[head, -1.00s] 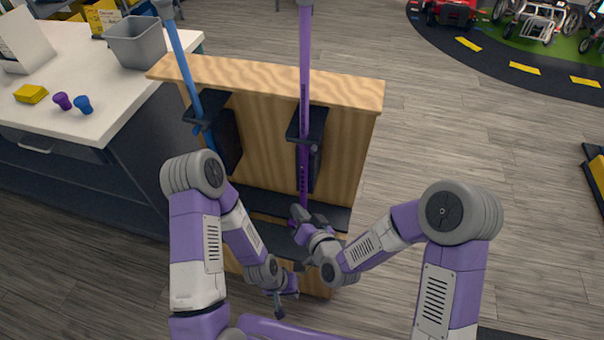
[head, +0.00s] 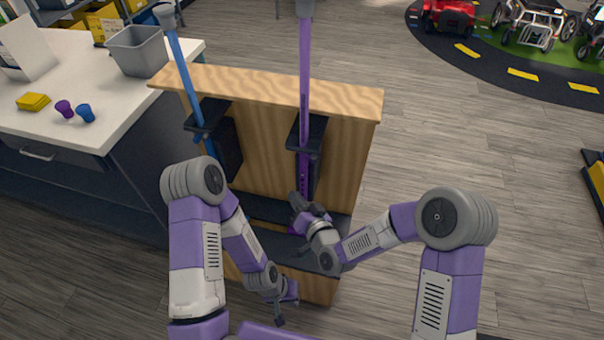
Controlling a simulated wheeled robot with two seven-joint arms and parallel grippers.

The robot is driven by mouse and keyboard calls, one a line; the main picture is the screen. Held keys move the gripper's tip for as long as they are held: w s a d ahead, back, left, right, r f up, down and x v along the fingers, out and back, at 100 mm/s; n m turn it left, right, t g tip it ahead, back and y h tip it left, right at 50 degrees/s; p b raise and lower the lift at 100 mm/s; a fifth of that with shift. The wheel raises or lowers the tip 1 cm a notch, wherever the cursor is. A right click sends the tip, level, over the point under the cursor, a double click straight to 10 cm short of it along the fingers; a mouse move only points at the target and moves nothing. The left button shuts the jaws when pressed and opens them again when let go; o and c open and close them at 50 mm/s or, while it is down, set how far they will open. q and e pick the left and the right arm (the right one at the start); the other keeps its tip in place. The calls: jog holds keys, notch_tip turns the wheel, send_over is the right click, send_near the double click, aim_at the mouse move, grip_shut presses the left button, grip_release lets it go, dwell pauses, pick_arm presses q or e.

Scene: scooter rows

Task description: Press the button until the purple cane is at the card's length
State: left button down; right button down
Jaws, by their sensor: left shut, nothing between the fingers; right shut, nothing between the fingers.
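The purple cane (head: 305,75) stands upright in a black holder (head: 308,130) on the wooden rack (head: 270,88). A column of small dark holes shows on its lower shaft. My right gripper (head: 294,200) is shut at the cane's lower shaft, seemingly against it; the arm hides the spot, so I cannot tell if it touches a button. My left gripper (head: 281,318) is shut and empty, low in front of the rack. A blue cane (head: 182,62) leans in the left holder. A white folded card (head: 27,50) stands on the counter; its writing is unreadable from here.
The white counter (head: 130,95) at left bears a grey bin (head: 138,50), a yellow block (head: 33,102), and a purple and a blue knob-like piece (head: 85,113). The floor right of the rack is clear. A red vehicle and wheelchairs stand at the far right.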

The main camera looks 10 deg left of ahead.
aim_at(302, 175)
jog(key=shift+w+d+b, duration=0.2)
jog(key=shift+w+b, duration=0.15)
jog(key=shift+w, duration=1.6)
jog(key=shift+w, duration=0.1)
dwell(0.4)
jog(key=shift+w+b, duration=0.35)
jog(key=shift+b, duration=0.05)
jog(key=shift+w+b, duration=0.3)
jog(key=shift+w, duration=0.3)
dwell(0.6)
jog(key=shift+w+d+r, duration=0.1)
jog(key=shift+w+r, duration=0.05)
jog(key=shift+w, duration=0.05)
dwell(0.5)
jog(key=shift+s, duration=0.1)
jog(key=shift+s+b, duration=0.3)
jog(key=shift+s, duration=0.65)
